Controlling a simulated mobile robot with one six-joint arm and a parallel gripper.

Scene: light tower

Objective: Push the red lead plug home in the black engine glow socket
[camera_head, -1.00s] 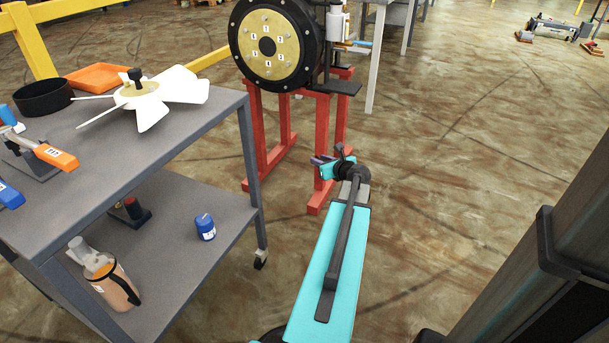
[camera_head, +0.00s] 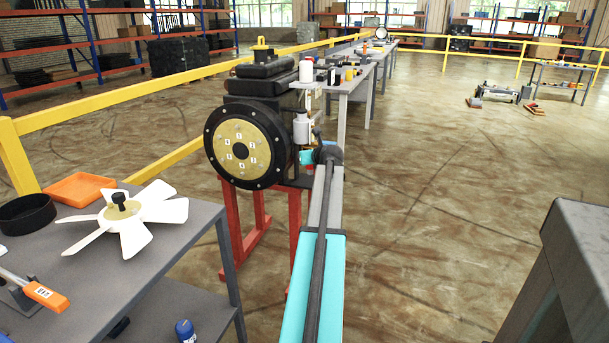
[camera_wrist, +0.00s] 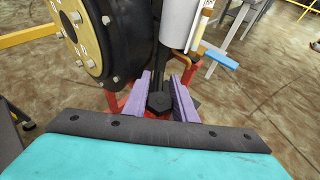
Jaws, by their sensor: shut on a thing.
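The black engine (camera_head: 262,85) stands on a red stand, with a brass numbered plate on its round front; it also shows in the wrist view (camera_wrist: 117,35). In the wrist view my gripper (camera_wrist: 161,88) has its purple fingers closed on a dark, hex-ended piece (camera_wrist: 159,103), just right of the round front and below a grey-white cylinder. In the head view my wrist and arm mostly hide the gripper, at the engine's right side. I cannot make out the red lead plug or the glow socket, or whether the held piece touches the engine.
A grey cart (camera_head: 165,240) at the left carries a white fan (camera_head: 128,215), an orange tray (camera_head: 78,189) and a black ring (camera_head: 26,214). The red stand (camera_head: 232,228) is below the engine. A yellow rail (camera_head: 140,83) runs behind. Open floor lies to the right.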

